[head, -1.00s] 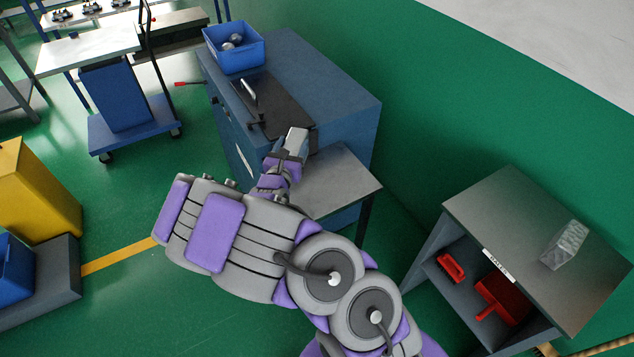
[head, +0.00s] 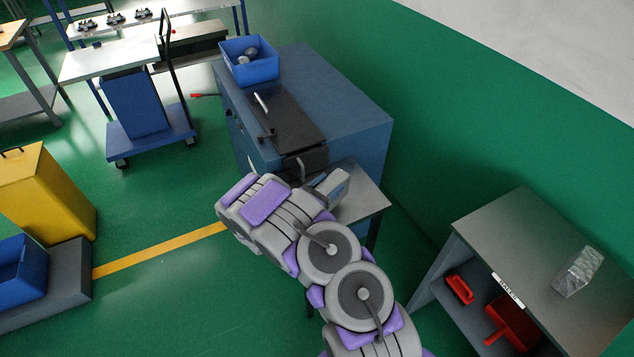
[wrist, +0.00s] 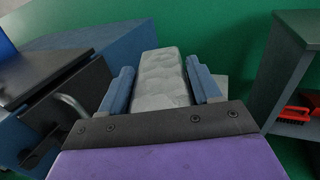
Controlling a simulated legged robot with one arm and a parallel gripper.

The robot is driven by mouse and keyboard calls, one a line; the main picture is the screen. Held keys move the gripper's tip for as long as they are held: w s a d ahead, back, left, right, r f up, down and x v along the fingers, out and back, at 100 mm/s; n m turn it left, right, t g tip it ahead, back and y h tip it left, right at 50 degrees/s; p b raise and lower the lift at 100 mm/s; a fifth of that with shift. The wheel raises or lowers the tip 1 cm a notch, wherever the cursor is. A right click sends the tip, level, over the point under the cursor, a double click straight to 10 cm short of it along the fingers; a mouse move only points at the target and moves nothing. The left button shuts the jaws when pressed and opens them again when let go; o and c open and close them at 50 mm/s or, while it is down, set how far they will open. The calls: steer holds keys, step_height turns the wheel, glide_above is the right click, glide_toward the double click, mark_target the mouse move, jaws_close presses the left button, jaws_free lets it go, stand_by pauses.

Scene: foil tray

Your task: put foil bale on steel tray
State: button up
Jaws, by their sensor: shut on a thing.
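My gripper (wrist: 159,72) is shut on a grey, crinkled foil bale (wrist: 163,86), with one blue finger along each side of it in the wrist view. In the head view my gripper (head: 331,187) is over the small grey side table (head: 367,201) beside the blue machine; my arm hides part of this. A second foil bale (head: 578,272) lies on the grey metal top (head: 510,232) of the right-hand stand, which bears a "BALES" sign. I cannot tell for sure which grey surface is the steel tray.
The blue machine (head: 340,105) has a black lid with a handle (head: 285,118) and carries a blue bin (head: 249,70). Red tools (head: 509,318) sit on the stand's lower shelf. A trolley (head: 137,105) and yellow bin (head: 45,195) stand left. Green floor is open between.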

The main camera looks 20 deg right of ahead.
steer(key=w+f, duration=0.1)
steer(key=w, duration=0.1)
steer(key=w+a+f+b, duration=0.1)
steer(key=w, duration=0.2)
steer(key=w+f+b, duration=0.1)
steer(key=w+f, duration=0.1)
steer(key=w, duration=0.1)
steer(key=shift+a, duration=0.15)
steer(key=shift+f, duration=0.2)
steer(key=shift+a+r, duration=0.2)
steer(key=shift+a, duration=0.15)
steer(key=shift+f, duration=0.15)
steer(key=o, duration=1.3)
steer(key=shift+d, duration=0.25)
steer(key=shift+c, duration=0.2)
